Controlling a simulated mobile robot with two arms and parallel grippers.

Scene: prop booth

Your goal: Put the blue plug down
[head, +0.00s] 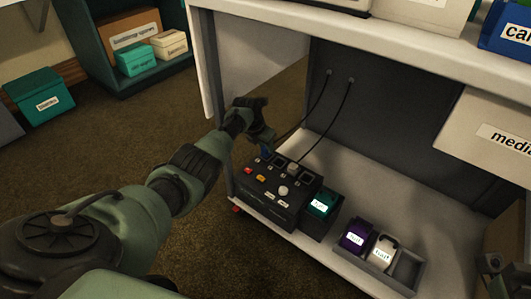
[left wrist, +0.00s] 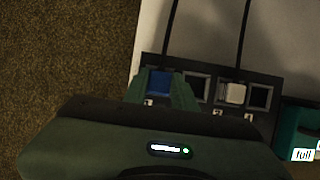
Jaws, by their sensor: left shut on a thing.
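My left gripper (head: 264,141) is over the back left of the black control box (head: 262,205) on the cabinet's lower shelf. It is shut on the blue plug (head: 266,153). In the left wrist view the blue plug (left wrist: 160,82) shows between the green fingers, at the left end of the row of sockets, with a black cable running up from that end. I cannot tell whether the plug is seated in a socket or just above it. A white plug (left wrist: 232,93) sits in another socket of the row. My right gripper (head: 490,265) shows only in part at the right edge.
A teal box (head: 320,204) marked "full" stands right of the control box. A grey tray (head: 405,271) holds a purple item (head: 355,237) and a white item (head: 382,254), with an empty compartment at right. The cabinet's upper shelf and left side wall enclose the space.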

